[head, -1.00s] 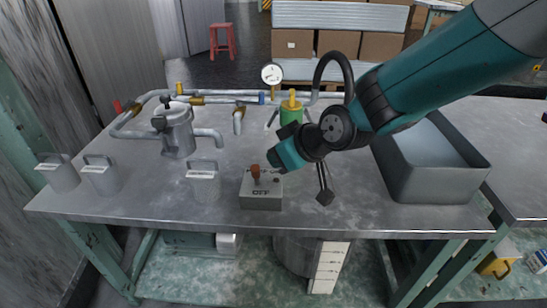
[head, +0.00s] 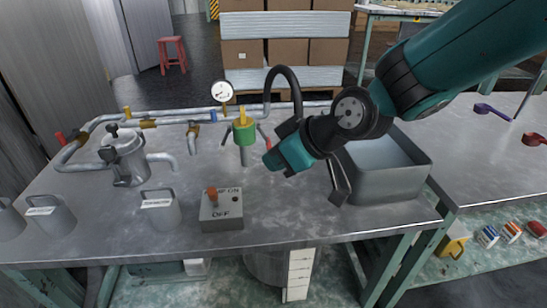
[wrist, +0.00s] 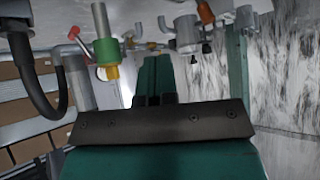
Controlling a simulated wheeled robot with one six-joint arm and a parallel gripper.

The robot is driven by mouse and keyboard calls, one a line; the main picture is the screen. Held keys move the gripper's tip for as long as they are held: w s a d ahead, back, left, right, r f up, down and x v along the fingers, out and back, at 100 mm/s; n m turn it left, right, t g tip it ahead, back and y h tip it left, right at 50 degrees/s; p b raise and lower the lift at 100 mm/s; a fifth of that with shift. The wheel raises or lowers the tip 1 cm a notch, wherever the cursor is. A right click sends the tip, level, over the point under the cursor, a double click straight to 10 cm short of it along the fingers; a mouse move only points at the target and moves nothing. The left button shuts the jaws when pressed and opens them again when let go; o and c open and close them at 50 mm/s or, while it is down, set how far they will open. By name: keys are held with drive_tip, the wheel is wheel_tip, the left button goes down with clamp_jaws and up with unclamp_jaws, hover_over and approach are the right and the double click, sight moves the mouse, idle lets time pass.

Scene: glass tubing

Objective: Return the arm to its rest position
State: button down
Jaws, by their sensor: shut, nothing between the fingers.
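My arm reaches in from the upper right in the head view. My gripper (head: 272,160) is the teal end of it, raised over the workbench (head: 290,205), to the right of and above the switch box. Its teal fingers show closed together in the wrist view (wrist: 153,75), with nothing between them. A dark bracket on my wrist hangs in front of the bin.
A green cylinder with a yellow top (head: 244,132) stands just left of my gripper. Pipes with a gauge (head: 222,91) run behind it. A grey bin (head: 390,178) stands close to the right.

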drive_tip(key=s+d+r+m+g+h, duration=0.2)
drive_tip(key=s+d+r, duration=0.1)
drive_tip(key=s+d, duration=0.6)
drive_tip(key=s+d+r+m+g+h, duration=0.25)
drive_tip(key=s+d, duration=0.35)
drive_tip(key=s, duration=0.6)
wheel_tip(320, 180, up, 25)
drive_tip(key=w+p, duration=0.1)
drive_tip(key=p, duration=2.4)
drive_tip(key=shift+p, duration=0.3)
drive_tip(key=shift+y, duration=0.25)
